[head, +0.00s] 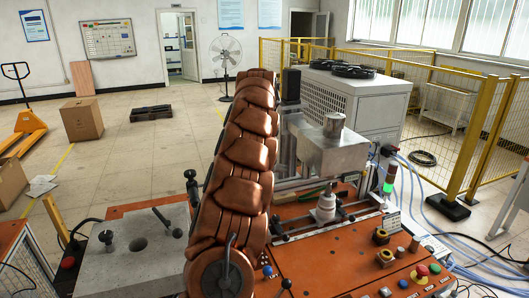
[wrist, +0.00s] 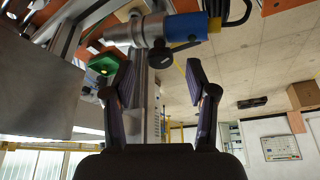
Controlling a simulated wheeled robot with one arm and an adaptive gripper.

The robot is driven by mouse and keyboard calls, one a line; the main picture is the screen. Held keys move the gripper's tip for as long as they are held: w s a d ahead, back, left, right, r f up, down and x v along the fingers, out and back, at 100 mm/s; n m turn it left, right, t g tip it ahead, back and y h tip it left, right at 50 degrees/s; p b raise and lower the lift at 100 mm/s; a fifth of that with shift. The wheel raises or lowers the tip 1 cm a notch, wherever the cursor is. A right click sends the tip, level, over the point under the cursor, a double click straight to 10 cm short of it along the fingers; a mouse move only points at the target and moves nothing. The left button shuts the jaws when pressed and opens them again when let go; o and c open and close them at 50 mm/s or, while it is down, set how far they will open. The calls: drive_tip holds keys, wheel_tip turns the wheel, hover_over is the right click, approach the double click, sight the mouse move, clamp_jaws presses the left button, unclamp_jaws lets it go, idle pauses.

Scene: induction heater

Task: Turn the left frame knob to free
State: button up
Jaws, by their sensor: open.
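In the wrist view, my gripper (wrist: 165,62) shows two dark fingers spread apart with nothing held between them. A black knob with a short lever (wrist: 161,55) shows between the fingertips, just under a silver and blue cylindrical fitting (wrist: 165,30). It looks beyond the fingertips, and I see no contact. I cannot tell for sure that it is the left frame knob, nor read its setting. In the head view, my copper arm covers the middle of the machine, and my gripper is hidden behind it.
The orange machine top (head: 325,262) carries a control panel with a red emergency button (head: 422,270). A grey block with black handles (head: 140,243) lies left of my arm. A metal box (head: 330,150) and a green-lit signal lamp (head: 389,180) stand to the right. Open floor lies behind.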

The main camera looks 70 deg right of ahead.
drive_tip(key=v, duration=1)
drive_tip(key=shift+a, duration=0.1)
idle(0.3)
